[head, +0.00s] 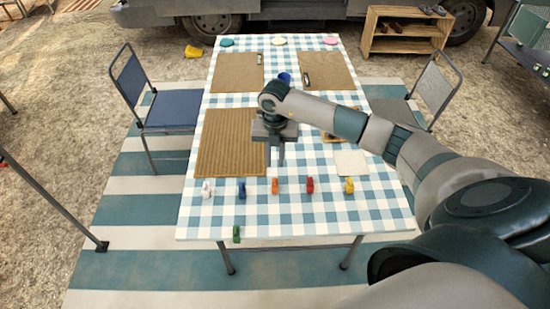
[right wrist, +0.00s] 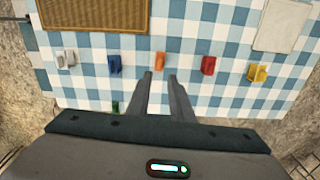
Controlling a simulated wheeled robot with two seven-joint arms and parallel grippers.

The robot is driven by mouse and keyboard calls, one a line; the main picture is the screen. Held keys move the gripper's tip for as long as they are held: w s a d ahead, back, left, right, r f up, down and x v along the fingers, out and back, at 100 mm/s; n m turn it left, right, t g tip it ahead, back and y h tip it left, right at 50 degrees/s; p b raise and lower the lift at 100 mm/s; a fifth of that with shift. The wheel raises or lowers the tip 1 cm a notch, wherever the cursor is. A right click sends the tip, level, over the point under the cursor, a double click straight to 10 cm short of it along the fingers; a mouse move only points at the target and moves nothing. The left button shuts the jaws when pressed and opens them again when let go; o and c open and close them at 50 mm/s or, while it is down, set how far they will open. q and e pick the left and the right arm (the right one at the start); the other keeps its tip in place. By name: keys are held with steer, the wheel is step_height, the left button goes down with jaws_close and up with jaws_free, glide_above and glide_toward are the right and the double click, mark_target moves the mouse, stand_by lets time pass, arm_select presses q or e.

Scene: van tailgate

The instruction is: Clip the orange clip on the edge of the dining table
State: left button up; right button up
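The orange clip (head: 275,186) stands on the blue-and-white checked dining table (head: 330,215), in the middle of a row of clips near the front edge. It also shows in the right wrist view (right wrist: 160,61), just beyond my fingertips. My right gripper (head: 275,164) points down above the table, behind the orange clip in the head view. In the right wrist view its two fingers (right wrist: 160,76) stand apart with nothing between them. A green clip (head: 237,234) sits at the table's front edge, left of the orange one. My left gripper is not in view.
White (head: 207,188), blue (head: 242,190), red (head: 310,185) and yellow (head: 349,186) clips flank the orange one. Brown placemats (head: 228,145) and a pale napkin (head: 351,163) lie behind them. The front edge right of the green clip is clear. A blue chair (head: 170,108) stands left.

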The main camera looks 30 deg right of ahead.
mark_target(275, 180)
steer(key=shift+f+b, duration=2.95)
steer(key=shift+f, duration=1.45)
steer(key=shift+f+b, duration=0.35)
steer(key=shift+f, duration=0.2)
jaws_close()
steer(key=shift+r+p, duration=1.7)
steer(key=shift+r, duration=0.8)
